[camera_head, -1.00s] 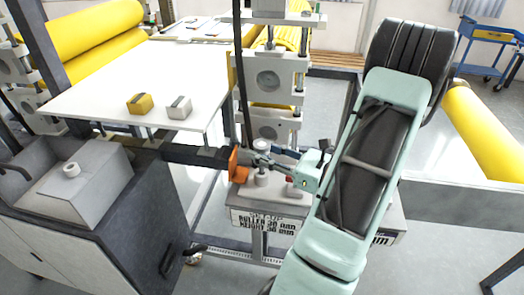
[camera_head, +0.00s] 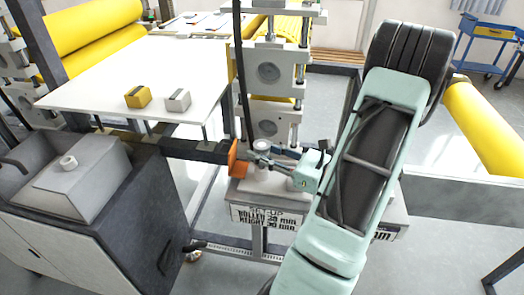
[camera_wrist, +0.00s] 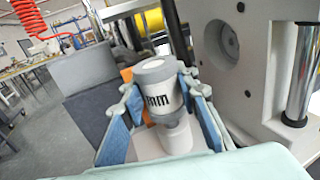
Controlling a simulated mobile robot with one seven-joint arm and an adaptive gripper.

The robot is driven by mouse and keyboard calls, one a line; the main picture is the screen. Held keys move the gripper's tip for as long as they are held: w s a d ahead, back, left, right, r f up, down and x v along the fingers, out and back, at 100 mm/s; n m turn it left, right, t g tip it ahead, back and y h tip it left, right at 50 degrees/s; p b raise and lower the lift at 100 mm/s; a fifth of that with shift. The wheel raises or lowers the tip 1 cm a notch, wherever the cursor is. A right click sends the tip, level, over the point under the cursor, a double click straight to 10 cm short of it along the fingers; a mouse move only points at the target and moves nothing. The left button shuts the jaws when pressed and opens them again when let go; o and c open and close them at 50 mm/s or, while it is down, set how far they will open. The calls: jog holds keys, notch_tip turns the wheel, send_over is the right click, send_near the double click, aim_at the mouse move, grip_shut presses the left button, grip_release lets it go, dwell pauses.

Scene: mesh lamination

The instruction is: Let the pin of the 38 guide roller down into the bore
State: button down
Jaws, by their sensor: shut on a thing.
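The 38 guide roller is a short grey cylinder with a white band, its lettering partly readable as "mm". In the wrist view the roller (camera_wrist: 160,92) stands nearly upright between the blue finger pads of my gripper (camera_wrist: 164,85), which is shut on it. A pale round post (camera_wrist: 178,140) shows directly below the roller. The pin and the bore are hidden, so I cannot tell whether the pin is in.
The roll stand (camera_head: 268,100) with round bearing housings rises close behind my gripper; its bright metal column (camera_wrist: 303,85) shows at right in the wrist view. An orange plate (camera_head: 238,160) is close on the left. A white table (camera_head: 100,90) holds two small blocks.

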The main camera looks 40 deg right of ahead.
jog(key=shift+f+b, duration=0.3)
jog(key=shift+f, duration=0.15)
jog(key=c, duration=1.4)
grip_release()
jog(key=v, duration=1.2)
jog(key=shift+r, duration=0.1)
jog(key=shift+w, duration=0.1)
